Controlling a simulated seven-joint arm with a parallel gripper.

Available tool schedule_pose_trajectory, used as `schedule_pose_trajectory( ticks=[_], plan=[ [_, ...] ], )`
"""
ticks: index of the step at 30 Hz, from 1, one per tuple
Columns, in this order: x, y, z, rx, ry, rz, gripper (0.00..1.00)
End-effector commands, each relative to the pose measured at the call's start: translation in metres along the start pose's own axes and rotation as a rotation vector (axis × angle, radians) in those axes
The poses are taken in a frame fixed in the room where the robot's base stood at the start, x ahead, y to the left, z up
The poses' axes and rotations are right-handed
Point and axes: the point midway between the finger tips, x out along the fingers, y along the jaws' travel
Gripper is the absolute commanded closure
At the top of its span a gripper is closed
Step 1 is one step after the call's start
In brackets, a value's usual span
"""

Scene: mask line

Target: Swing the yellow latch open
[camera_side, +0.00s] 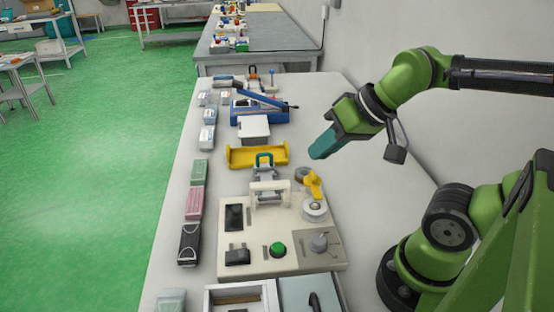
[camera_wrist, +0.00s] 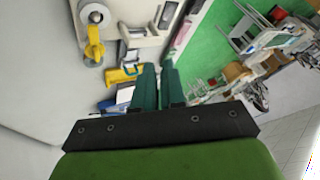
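The yellow latch (camera_side: 313,184) sits at the right back of the cream machine (camera_side: 290,262), between two tape rolls, one behind it and one in front. In the wrist view the yellow latch (camera_wrist: 95,44) shows at the upper left, below a tape roll. My gripper (camera_side: 318,153) is in the air, behind the latch in the side view and apart from it. Its teal fingers (camera_wrist: 159,68) point down and to the left. They lie close together with nothing seen between them.
A yellow tray (camera_side: 257,163) lies behind the machine, with a blue device (camera_side: 258,110) farther back. Several packs line the table's left edge. The table right of the tray is clear.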

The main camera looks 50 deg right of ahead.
Motion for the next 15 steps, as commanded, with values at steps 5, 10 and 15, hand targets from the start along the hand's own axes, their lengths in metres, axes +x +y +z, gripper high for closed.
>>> schedule_pose_trajectory(
  ticks=[5, 10, 15],
  plan=[
    [0.016, 0.009, -0.013, 0.039, -0.064, 0.043, 0.62],
    [0.033, 0.034, -0.053, 0.137, -0.202, 0.167, 0.62],
    [0.046, 0.070, -0.092, 0.262, -0.339, 0.333, 0.62]
  ],
)
